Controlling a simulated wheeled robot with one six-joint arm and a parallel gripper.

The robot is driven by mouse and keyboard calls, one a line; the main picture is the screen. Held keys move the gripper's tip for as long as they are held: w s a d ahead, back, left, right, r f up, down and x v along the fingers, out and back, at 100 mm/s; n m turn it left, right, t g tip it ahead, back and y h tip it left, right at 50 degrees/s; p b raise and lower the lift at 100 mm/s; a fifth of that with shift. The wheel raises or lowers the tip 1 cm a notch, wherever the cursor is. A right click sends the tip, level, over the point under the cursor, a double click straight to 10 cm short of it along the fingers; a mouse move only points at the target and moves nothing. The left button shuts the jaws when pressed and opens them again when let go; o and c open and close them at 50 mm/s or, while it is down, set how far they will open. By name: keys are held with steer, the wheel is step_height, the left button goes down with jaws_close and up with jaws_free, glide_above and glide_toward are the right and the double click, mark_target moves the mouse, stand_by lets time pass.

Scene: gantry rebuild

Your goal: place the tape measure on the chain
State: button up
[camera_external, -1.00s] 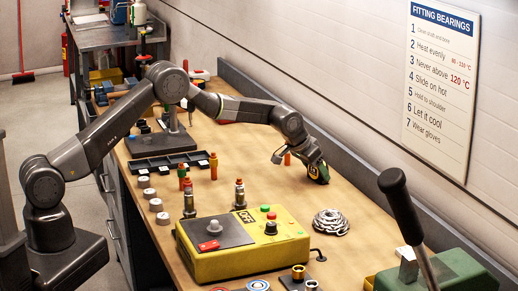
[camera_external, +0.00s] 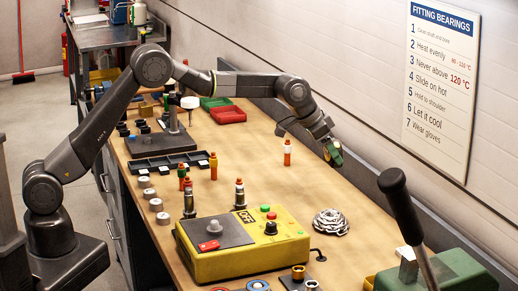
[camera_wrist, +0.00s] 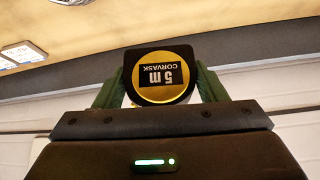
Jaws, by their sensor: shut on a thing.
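The tape measure (camera_wrist: 160,88) is black with a yellow round face reading "5 m CORVASK". In the wrist view it sits between the two green fingers of my gripper (camera_wrist: 160,95), which is shut on it. In the external view my gripper (camera_external: 332,153) is above the far right side of the bench, near the back wall, and the tape measure in it is small and mostly hidden. The chain (camera_external: 332,223) is a coiled silver pile on the bench, below my gripper in the picture and apart from it.
A yellow heater box (camera_external: 240,262) stands left of the chain. An orange-topped bottle (camera_external: 287,152) stands left of my gripper. A green press with a black-handled lever (camera_external: 402,205) is at the front right. Red and green trays (camera_external: 227,115) lie farther back.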

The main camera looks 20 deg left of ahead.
steer(key=s+d+r+m+g, duration=0.1)
steer(key=s+d+r+m, duration=0.2)
steer(key=s, duration=0.8)
steer(key=p, duration=0.1)
glide_above(338, 211)
steer(key=a, duration=0.2)
steer(key=shift+h, duration=0.4)
steer(key=f, duration=0.6)
steer(key=shift+s+a+f, duration=0.2)
steer(key=shift+s+f, duration=0.15)
steer(key=shift+s, duration=0.05)
steer(key=shift+f+p, duration=0.5)
steer(key=shift+f, duration=1.55)
steer(key=o, duration=0.7)
steer(key=shift+f, duration=0.25)
steer(key=o, duration=0.5)
steer(key=shift+r, duration=0.1)
